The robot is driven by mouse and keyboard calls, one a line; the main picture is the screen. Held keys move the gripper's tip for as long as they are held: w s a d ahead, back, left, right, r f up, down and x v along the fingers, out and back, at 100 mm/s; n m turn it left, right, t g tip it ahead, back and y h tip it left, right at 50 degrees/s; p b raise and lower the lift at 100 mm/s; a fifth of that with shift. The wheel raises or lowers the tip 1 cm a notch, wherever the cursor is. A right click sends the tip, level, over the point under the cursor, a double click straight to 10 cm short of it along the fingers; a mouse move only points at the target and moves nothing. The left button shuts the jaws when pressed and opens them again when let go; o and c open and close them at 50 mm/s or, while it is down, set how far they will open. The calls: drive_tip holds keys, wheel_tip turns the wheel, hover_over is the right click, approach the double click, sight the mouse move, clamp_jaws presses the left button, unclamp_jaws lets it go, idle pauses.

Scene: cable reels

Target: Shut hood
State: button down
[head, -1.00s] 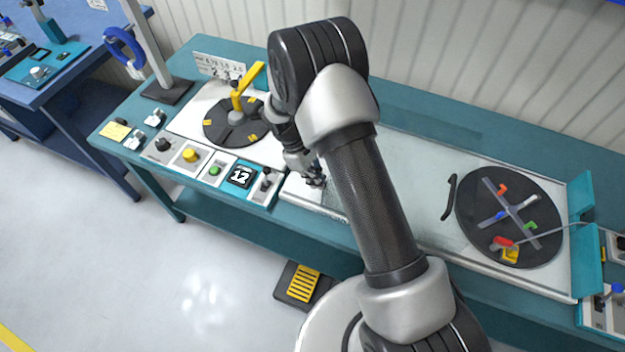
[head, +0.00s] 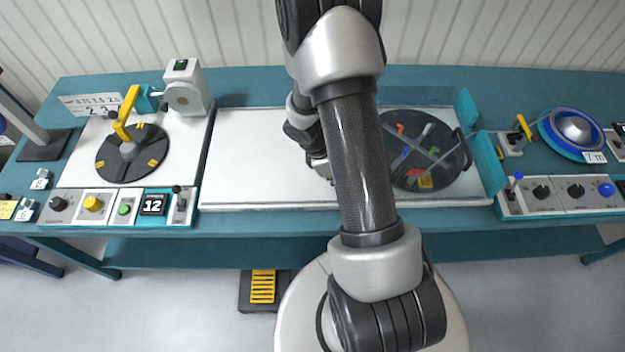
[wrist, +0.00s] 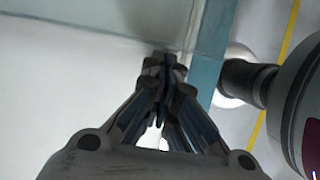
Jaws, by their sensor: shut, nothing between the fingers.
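The clear hood (head: 447,98) is over the dark reel disc (head: 425,150) at the right end of the white bed. Its black handle (head: 463,148) shows at the disc's right side, near the teal end plates. The hood's left side is partly hidden behind my arm. My gripper (wrist: 168,68) is shut and empty. In the wrist view its fingertips are close to a clear panel edge; I cannot tell if they touch it. In the head view my gripper (head: 322,168) is mostly hidden by my arm, over the middle of the bed.
The bare white bed (head: 255,155) lies left of my arm. A second dark disc with a yellow arm (head: 130,150) stands farther left, behind a control row. Teal end plates (head: 488,160) border the bed's right end. A blue reel (head: 575,130) and control box (head: 560,193) stand beyond.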

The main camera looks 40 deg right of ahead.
drive_tip(key=shift+s+d, duration=0.45)
drive_tip(key=shift+d, duration=0.2)
drive_tip(key=shift+s+d, duration=0.45)
drive_tip(key=shift+d, duration=0.2)
drive_tip(key=shift+w, duration=0.1)
drive_tip(key=shift+w+a, duration=0.15)
drive_tip(key=shift+a, duration=0.15)
drive_tip(key=w+a, duration=0.2)
drive_tip(key=shift+a, duration=0.4)
drive_tip(key=p+v, duration=0.3)
drive_tip(key=v, duration=0.7)
